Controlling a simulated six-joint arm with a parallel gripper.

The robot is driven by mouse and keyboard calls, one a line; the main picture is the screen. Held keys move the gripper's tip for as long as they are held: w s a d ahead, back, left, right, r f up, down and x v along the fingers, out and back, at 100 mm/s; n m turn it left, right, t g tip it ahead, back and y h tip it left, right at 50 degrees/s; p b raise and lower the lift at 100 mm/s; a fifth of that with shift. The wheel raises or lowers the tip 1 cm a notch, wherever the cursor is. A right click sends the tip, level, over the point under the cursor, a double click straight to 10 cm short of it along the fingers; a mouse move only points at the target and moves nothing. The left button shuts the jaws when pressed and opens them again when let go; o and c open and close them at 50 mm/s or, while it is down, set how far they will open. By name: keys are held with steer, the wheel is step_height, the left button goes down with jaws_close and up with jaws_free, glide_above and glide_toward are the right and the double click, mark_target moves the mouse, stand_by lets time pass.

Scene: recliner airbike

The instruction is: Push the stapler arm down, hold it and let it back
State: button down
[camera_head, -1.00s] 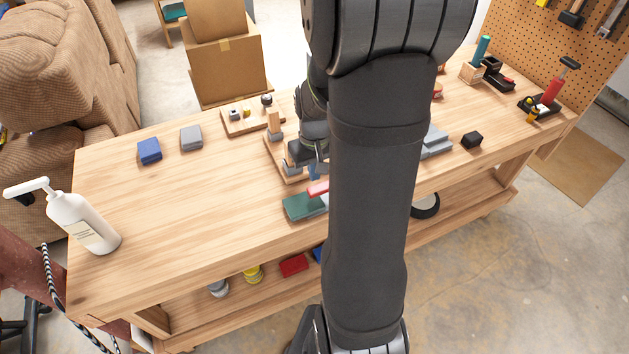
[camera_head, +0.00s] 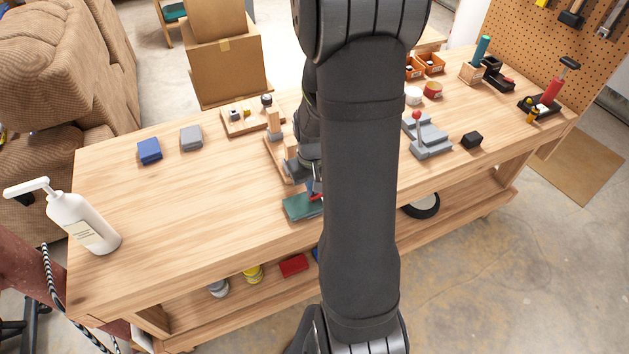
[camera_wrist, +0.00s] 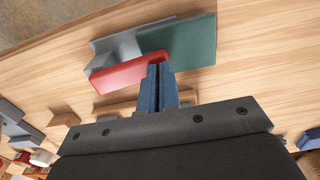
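The stapler has a teal base (camera_head: 296,208) and a red arm (camera_head: 315,198); it sits near the front edge of the workbench, partly hidden by my arm in the head view. In the wrist view the red arm (camera_wrist: 128,75) lies at an angle beside the teal base (camera_wrist: 182,41) and a grey part (camera_wrist: 118,46). My gripper (camera_wrist: 159,68) has its two blue fingers together, with no object between them. The fingertips overlap the right end of the red arm in the wrist view. Whether they press on it I cannot tell.
Blue (camera_head: 149,150) and grey (camera_head: 191,138) blocks lie to the left on the workbench (camera_head: 190,220). A white pump bottle (camera_head: 82,222) stands at the left end. A wooden fixture (camera_head: 275,150) is just behind the stapler. A grey device with a red-knobbed lever (camera_head: 428,138) stands to the right.

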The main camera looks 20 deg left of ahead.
steer(key=shift+s+f, duration=0.25)
steer(key=shift+f, duration=0.15)
steer(key=shift+r, duration=0.1)
stand_by(0.3)
steer(key=shift+a+r, duration=0.1)
steer(key=shift+r, duration=0.15)
step_height(320, 180, up, 14)
steer(key=s+a, duration=0.1)
steer(key=shift+a, duration=0.3)
steer(key=shift+s+f, duration=0.1)
steer(key=shift+f, duration=0.05)
steer(key=f, duration=0.3)
steer(key=w+d+f, duration=0.1)
steer(key=f, duration=0.5)
steer(key=shift+w+d+f, duration=0.25)
steer(key=shift+w+d, duration=0.05)
steer(key=r, duration=0.2)
steer(key=shift+w+d+r, duration=0.25)
steer(key=shift+d+r, duration=0.05)
steer(key=shift+r, duration=0.6)
